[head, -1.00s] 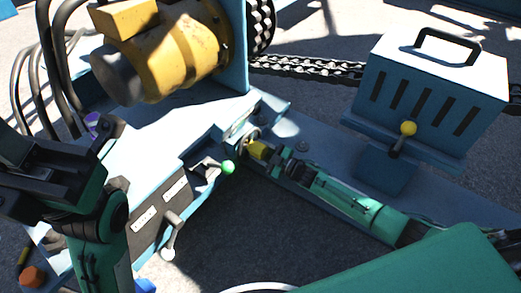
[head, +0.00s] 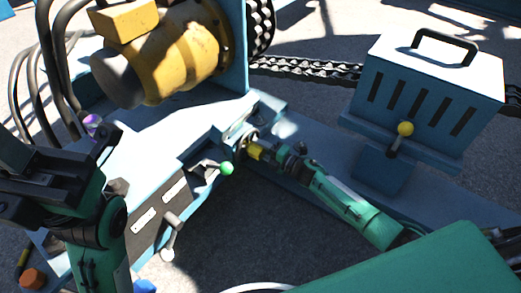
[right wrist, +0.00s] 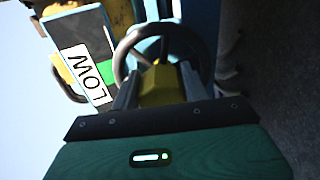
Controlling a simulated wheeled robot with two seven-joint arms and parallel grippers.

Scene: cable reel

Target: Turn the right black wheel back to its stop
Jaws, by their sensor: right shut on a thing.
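The black wheel (head: 248,140) stands on the blue bench at the end of my right gripper. In the right wrist view its dark ring (right wrist: 124,62) and a spoke show just beyond the fingers. My right gripper (head: 259,150) reaches it from the lower right. In the right wrist view its grey fingers (right wrist: 158,82) stand on either side of a yellow block (right wrist: 157,86) in front of the ring and are shut on the wheel's middle. The exact contact is partly hidden. My left gripper (head: 25,175) is at the left edge, away from the wheel; its jaw opening is unclear.
A green-tipped lever (head: 226,169) sits close left of the wheel, and a white-tipped lever (head: 169,252) lower left. A yellow motor (head: 165,60) and chain (head: 310,69) lie behind. A blue vented box (head: 430,90) with a yellow-knobbed lever (head: 405,130) stands right.

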